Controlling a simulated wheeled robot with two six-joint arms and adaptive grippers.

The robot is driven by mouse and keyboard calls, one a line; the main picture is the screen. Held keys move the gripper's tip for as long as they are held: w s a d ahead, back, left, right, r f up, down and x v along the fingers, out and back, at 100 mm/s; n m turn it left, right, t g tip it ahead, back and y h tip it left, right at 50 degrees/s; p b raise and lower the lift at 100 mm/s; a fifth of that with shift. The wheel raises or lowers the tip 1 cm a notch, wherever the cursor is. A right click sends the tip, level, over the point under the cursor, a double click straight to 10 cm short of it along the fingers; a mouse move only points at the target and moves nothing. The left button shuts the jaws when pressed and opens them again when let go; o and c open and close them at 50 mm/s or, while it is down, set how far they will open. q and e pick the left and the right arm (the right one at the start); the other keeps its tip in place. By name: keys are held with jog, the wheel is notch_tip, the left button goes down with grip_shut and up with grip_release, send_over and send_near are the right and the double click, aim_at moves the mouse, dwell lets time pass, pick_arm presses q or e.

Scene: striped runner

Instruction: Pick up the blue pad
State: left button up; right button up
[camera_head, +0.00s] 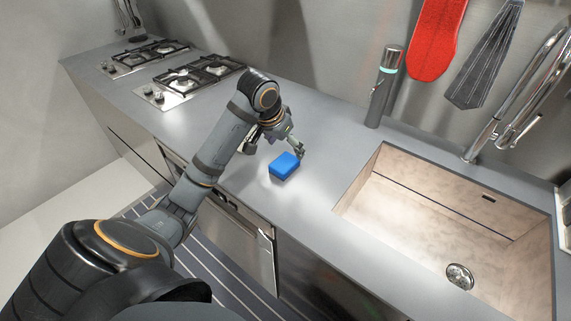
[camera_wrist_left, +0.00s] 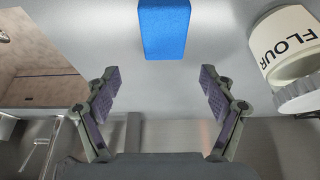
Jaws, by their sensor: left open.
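The blue pad (camera_head: 284,166) is a small block lying flat on the grey counter, left of the sink. In the left wrist view the blue pad (camera_wrist_left: 164,28) is at the top middle, cut off by the top edge. My left gripper (camera_head: 299,151) is just beyond the pad in the head view. In the wrist view my left gripper (camera_wrist_left: 157,82) has its two fingers spread wide. The space between them is empty, and the pad lies ahead of the fingertips, not between them. My right gripper is not in view.
A white flour canister (camera_wrist_left: 286,45) is close to the right finger's side in the wrist view. The sink (camera_head: 440,220) is to the right, with a tap (camera_head: 500,110) behind it. A grey bottle (camera_head: 382,90) stands at the wall. Gas hobs (camera_head: 190,78) are at the left.

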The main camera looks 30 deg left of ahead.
aim_at(289, 158)
pick_arm(q)
jog(key=shift+x, duration=0.8)
jog(key=shift+w+f, duration=0.25)
jog(key=shift+w, duration=0.05)
jog(key=shift+a+f, duration=0.1)
jog(key=shift+f, duration=0.25)
jog(key=x, duration=0.4)
jog(key=shift+s+a, duration=0.2)
jog(key=shift+w+f, duration=0.1)
jog(key=shift+f, duration=0.15)
jog(key=c, duration=1)
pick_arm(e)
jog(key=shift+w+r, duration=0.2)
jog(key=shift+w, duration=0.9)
pick_arm(q)
jog(key=shift+r, duration=0.15)
